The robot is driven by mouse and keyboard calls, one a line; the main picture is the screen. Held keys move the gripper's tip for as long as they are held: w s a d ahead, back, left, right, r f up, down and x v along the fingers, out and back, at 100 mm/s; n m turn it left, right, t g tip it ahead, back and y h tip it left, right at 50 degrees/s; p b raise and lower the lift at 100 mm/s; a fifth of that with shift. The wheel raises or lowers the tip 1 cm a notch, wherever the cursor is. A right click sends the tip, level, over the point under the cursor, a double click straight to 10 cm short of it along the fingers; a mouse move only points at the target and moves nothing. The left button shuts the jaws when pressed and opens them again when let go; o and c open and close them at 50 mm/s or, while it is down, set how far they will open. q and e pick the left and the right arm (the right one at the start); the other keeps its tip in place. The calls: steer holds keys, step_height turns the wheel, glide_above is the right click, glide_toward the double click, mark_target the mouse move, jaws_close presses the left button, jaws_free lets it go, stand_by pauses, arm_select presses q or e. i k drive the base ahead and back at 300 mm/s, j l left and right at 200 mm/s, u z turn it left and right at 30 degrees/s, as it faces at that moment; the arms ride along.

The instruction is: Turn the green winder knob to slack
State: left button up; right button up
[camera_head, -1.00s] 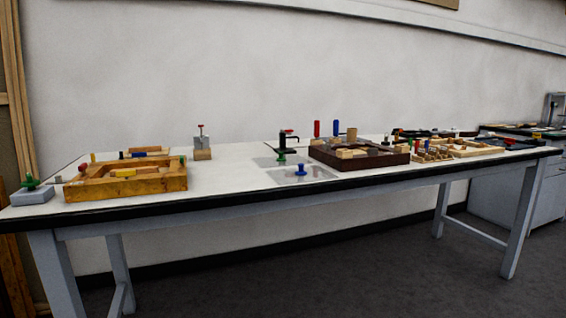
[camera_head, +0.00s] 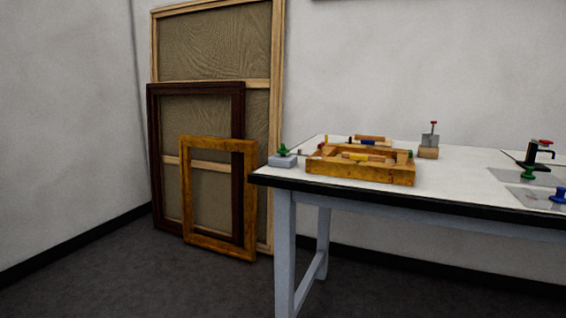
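A green knob (camera_head: 283,150) sits on top of a small grey block (camera_head: 281,161) at the left end of the white table. It looks like the winder knob, and its turned position is too small to tell. A second green knobbed piece (camera_head: 528,173) stands on a pale sheet at the right of the view. Neither of my grippers shows in the head view.
The white table (camera_head: 465,172) carries a golden wooden frame (camera_head: 360,171), a grey block with a red top (camera_head: 430,140) and a blue knob (camera_head: 558,195). Picture frames (camera_head: 218,198) lean on the wall left of the table. The floor in front is clear.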

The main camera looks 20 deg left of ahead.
mark_target(283, 151)
steer(key=i+u, duration=0.1)
steer(key=i, duration=0.95)
